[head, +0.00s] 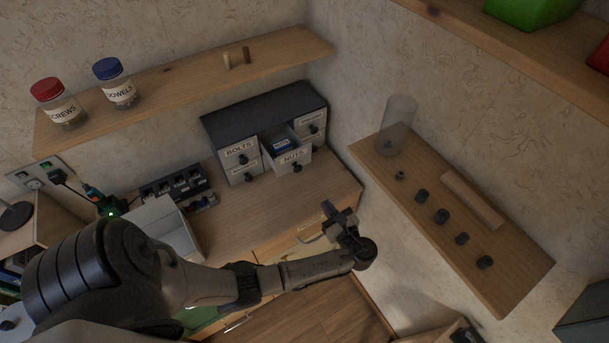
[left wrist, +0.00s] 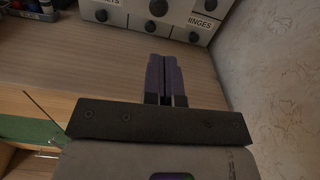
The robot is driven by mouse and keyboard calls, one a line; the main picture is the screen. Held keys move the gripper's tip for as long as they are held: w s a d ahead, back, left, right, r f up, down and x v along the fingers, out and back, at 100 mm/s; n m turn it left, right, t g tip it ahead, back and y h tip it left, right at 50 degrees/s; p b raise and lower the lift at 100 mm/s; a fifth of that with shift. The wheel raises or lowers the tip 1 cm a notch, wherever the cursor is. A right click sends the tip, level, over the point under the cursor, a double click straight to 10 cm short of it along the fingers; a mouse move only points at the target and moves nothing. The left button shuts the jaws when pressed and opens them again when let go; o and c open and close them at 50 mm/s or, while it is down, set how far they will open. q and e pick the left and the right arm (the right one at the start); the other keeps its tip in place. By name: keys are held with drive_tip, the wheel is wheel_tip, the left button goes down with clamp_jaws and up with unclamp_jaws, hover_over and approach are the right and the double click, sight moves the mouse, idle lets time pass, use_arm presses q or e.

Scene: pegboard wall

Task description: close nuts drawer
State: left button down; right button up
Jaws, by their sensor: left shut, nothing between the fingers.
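The nuts drawer (head: 290,158) is pulled out from the dark-topped drawer cabinet (head: 262,112) on the bench. It has a NUTS label and a dark round knob, and a small blue labelled box (head: 281,143) lies inside. My left gripper (head: 338,215) is in front of and below the cabinet, near the bench's front edge, apart from the drawer. In the left wrist view its purple fingers (left wrist: 166,78) are together and empty, pointing toward the cabinet's lower fronts (left wrist: 150,20). My right gripper is not in view.
A BOLTS drawer (head: 239,152) is beside the nuts drawer and looks shut. A grey bin (head: 165,222) and a dark rack (head: 176,184) stand left on the bench (head: 255,208). A side shelf (head: 455,225) with small dark pieces juts from the right wall. The bench before the cabinet is clear.

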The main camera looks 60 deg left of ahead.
use_arm(q)
drive_tip(key=p, duration=0.1)
approach(284, 150)
drive_tip(key=shift+m, duration=0.4)
drive_tip(key=d, duration=0.4)
drive_tip(key=shift+w+r, duration=0.1)
drive_tip(key=shift+r, duration=0.05)
drive_tip(key=shift+a, duration=0.75)
drive_tip(key=shift+a, duration=0.45)
drive_tip(key=a, duration=1.1)
drive_tip(key=shift+a, duration=0.3)
drive_tip(key=shift+f, duration=0.25)
